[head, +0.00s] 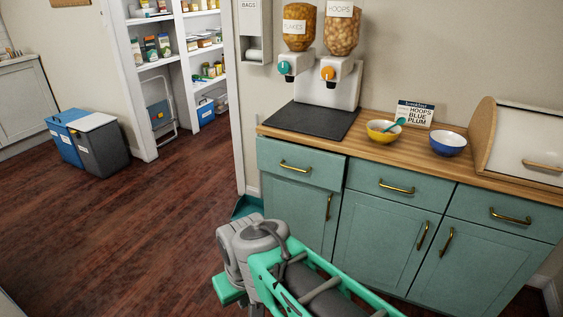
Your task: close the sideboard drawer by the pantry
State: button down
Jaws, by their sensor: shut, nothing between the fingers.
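The teal sideboard (388,235) stands against the wall on the right, just right of the pantry (180,60) doorway. Its left drawer (298,168), nearest the pantry, stands slightly out from the cabinet front. It has a brass handle (295,167). The middle drawer (395,188) and right drawer (508,216) look flush. My grey and green arm reaches in from the bottom, in front of and below the left drawer, and covers part of the lower left door. I cannot make out my gripper's fingers.
Two cereal dispensers (330,80), a yellow bowl (383,136), a blue bowl (447,149) and a bread box (525,150) stand on the wooden top. Bins (95,150) stand further left. The wooden floor between is clear.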

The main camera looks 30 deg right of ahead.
aim_at(324, 168)
jog(key=u, duration=0.15)
jog(key=i, duration=1.15)
jog(key=u, duration=0.6)
